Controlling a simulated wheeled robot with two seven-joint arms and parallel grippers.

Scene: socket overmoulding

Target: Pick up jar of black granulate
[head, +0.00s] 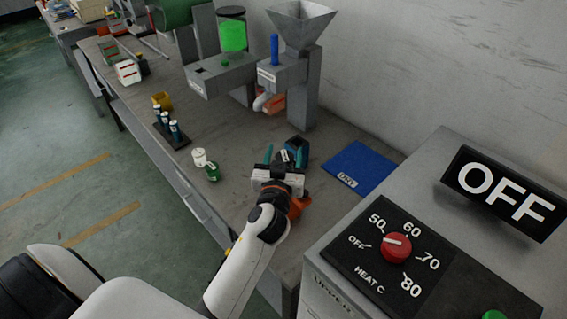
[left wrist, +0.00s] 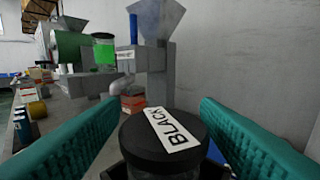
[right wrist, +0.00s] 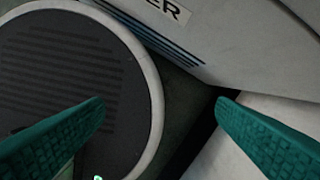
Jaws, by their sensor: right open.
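The jar of black granulate (left wrist: 165,137) stands between the fingers of my left gripper in the left wrist view, its black lid marked "BLACK". The fingers are apart on either side of the lid, with a gap at the left one; on the right I cannot tell whether they touch. In the head view my left gripper (head: 283,155) is over the table, left of the blue mat. The jar's lower part is hidden. My right gripper (right wrist: 160,103) is open and empty in the right wrist view; it does not show in the head view.
A blue mat (head: 360,165) lies to the right. White and green small jars (head: 211,171) stand left of the gripper. A hopper machine (head: 300,75) stands behind; a heater box (head: 385,260) is at front right.

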